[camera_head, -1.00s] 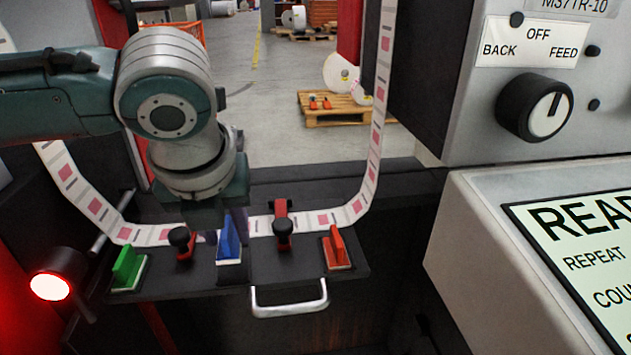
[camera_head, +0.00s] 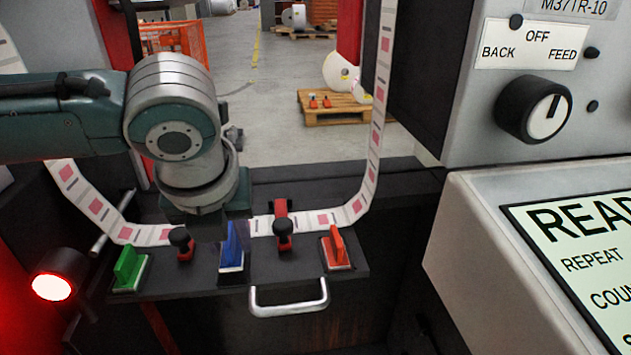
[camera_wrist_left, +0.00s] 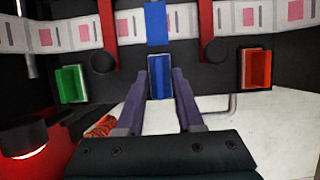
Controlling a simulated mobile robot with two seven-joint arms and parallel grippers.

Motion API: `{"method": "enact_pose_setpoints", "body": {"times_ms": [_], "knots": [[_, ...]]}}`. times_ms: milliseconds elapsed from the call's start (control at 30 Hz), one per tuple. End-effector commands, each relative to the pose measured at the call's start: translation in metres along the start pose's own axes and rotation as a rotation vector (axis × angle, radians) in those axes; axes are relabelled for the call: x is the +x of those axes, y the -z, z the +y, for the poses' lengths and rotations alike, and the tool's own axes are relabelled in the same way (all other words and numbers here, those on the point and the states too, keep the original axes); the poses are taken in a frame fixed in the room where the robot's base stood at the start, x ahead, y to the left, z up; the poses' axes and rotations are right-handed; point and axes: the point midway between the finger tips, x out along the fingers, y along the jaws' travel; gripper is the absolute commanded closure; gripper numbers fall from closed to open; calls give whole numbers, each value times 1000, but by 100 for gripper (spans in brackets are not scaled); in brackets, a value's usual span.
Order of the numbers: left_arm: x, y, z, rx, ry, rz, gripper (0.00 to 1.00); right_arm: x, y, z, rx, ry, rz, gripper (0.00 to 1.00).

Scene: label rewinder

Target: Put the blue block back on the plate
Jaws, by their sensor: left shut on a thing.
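The blue block (camera_head: 231,248) with a pale base is at the front of the dark plate (camera_head: 290,266), between the two black-knobbed red clamps. My left gripper (camera_head: 238,226) comes down over it from above and is shut on its upright part. In the left wrist view, the blue block (camera_wrist_left: 159,78) lies between the purple fingers (camera_wrist_left: 166,76). The block looks nearly upright, at or very close to the plate surface; I cannot tell whether its base touches. My right gripper is not in view.
A green block (camera_head: 128,267) stands at the plate's left end and a red block (camera_head: 336,248) at its right. A label web (camera_head: 322,219) runs behind them under the clamps (camera_head: 283,231). A metal handle (camera_head: 290,304) juts from the front. A red lamp (camera_head: 55,280) sits left.

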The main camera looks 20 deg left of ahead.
Motion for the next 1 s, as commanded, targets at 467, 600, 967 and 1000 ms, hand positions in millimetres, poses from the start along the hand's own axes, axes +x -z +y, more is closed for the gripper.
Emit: {"method": "enact_pose_setpoints", "body": {"times_ms": [467,600,967,1000], "knots": [[8,4,0,0,-1,0,100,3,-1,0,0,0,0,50],[8,4,0,0,-1,0,100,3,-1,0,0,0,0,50],[16,6,0,0,-1,1,100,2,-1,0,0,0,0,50],[16,7,0,0,-1,0,100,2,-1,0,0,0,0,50]]}}
